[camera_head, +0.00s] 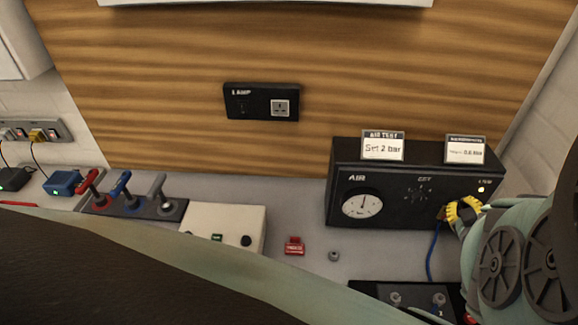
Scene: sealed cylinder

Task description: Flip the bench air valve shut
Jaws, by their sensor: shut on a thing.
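The black air test box (400,212) stands at the back right of the bench, with a round dial gauge (362,204) on its left front. A yellow ridged knob (452,209) is at the box's lower right front. My gripper (467,212) is at this knob and appears shut on it; my own arm hides much of the contact. Three levers, red (88,187), blue (122,188) and grey (158,194), stand tilted on a dark base at the left. Nothing legible marks which one is the bench air valve.
A white box (213,227) and a small red labelled block (294,246) lie in the middle of the bench. A blue hose (433,252) hangs from the air box toward a dark fixture (405,291). My arm covers the front of the bench.

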